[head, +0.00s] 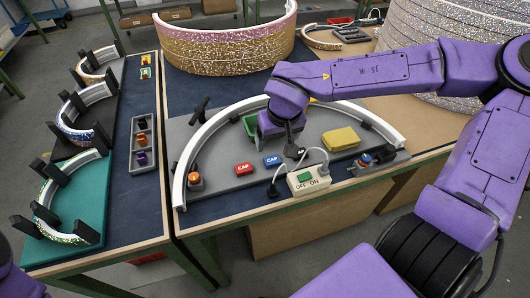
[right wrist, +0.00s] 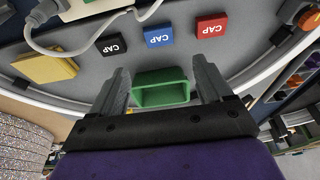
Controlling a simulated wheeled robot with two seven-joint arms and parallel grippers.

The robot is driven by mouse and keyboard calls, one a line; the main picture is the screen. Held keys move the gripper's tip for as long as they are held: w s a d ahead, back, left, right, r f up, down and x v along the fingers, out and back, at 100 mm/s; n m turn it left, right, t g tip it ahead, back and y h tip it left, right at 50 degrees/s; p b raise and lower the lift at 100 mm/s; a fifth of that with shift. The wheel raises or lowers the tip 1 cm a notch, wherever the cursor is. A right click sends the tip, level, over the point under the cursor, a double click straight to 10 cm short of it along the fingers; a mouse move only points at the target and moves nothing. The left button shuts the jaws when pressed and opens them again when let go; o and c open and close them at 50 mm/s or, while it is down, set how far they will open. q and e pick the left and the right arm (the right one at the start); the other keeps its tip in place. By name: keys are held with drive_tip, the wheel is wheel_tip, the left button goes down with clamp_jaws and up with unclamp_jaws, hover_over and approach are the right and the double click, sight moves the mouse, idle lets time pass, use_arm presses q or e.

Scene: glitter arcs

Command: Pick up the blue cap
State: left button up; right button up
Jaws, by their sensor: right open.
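The blue cap (head: 272,160), a small blue block with white CAP lettering, lies on the grey board between the red cap (head: 244,169) and the black cap (head: 293,152). In the right wrist view the blue cap (right wrist: 158,37) is beyond the fingertips, between the black cap (right wrist: 111,44) and the red cap (right wrist: 212,25). My right gripper (right wrist: 163,80) is open and empty, above the board on the far side of the caps. A green bin (right wrist: 161,88) shows between its fingers. In the head view my right wrist partly hides this bin (head: 249,124). My left gripper is not visible.
A white curved strip (head: 218,121) arcs around the board. A white switch box (head: 308,181) with a cable stands in front of the caps. A yellow block (head: 341,139) lies to the right, and an orange button (head: 194,179) to the left.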

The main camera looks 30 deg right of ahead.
sight(273, 160)
drive_tip(key=x, duration=0.2)
drive_tip(key=b+x, duration=0.1)
drive_tip(key=x, duration=0.2)
drive_tip(key=s+x, duration=0.1)
drive_tip(key=x, duration=0.2)
drive_tip(key=shift+w+a+f+b, duration=0.1)
drive_tip(key=shift+a+f+b, duration=0.1)
drive_tip(key=shift+f+b, duration=0.15)
drive_tip(key=shift+w+d+f, duration=0.1)
drive_tip(key=shift+d+f, duration=0.05)
drive_tip(key=shift+f, duration=0.2)
drive_tip(key=c, duration=1.1)
